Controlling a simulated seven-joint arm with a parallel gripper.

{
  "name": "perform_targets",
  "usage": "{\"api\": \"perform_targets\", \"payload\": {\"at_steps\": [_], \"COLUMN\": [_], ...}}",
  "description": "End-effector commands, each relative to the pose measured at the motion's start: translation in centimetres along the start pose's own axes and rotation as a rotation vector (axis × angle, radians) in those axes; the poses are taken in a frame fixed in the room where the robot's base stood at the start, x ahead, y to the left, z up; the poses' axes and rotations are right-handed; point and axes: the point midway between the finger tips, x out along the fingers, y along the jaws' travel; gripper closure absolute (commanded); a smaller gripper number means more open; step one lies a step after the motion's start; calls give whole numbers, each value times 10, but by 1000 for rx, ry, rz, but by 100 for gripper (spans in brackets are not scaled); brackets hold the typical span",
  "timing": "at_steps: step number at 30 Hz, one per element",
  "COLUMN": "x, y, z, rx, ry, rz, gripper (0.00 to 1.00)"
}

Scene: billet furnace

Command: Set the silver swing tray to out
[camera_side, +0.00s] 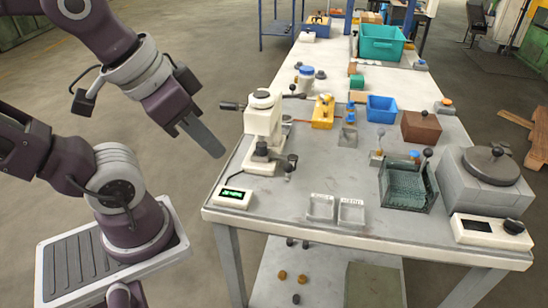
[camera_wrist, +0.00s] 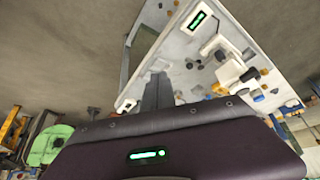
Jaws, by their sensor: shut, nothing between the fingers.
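My gripper (camera_side: 214,148) is shut and empty. It hangs in the air left of the workbench, apart from everything on it. Its dark fingers also show in the wrist view (camera_wrist: 157,88). I cannot tell for sure which thing is the silver swing tray. A small grey square tray (camera_side: 347,138) sits mid-bench, below a blue-topped piece, and may be it. Two shallow pale square trays (camera_side: 320,208) (camera_side: 351,212) lie side by side near the front edge. Whether any of these is swung in or out is too small to tell.
A cream press (camera_side: 263,125) with dark handles stands at the bench's left edge, nearest my gripper. A wire-mesh basket (camera_side: 408,188) and a grey furnace block (camera_side: 487,178) stand on the right. Blue (camera_side: 381,109) and teal (camera_side: 381,43) bins are farther back.

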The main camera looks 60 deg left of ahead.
Motion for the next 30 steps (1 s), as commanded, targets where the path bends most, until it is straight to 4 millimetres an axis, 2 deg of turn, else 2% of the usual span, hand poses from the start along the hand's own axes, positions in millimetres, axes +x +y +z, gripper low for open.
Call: {"api": "perform_targets", "payload": {"at_steps": [8, 12, 14, 15, 16, 20, 22, 24, 27, 30], "x": [0, 1, 5, 10, 16, 63, 100, 139, 186, 215], "y": [0, -1, -4, -7, -10, -30, -44, -58, -74, -84], "z": [0, -8, -23, -38, -51, -104, -125, -138, -144, -144], "rx": [0, -31, -93, -154, -208, -465, -598, -713, -830, -895], "ry": [0, -23, -67, -108, -143, -302, -382, -448, -507, -535], "rz": [0, 2, 3, 0, -6, -76, -143, -221, -323, -390], "gripper": [100, 76, 65, 57, 54, 54, 54, 54, 54, 54]}}
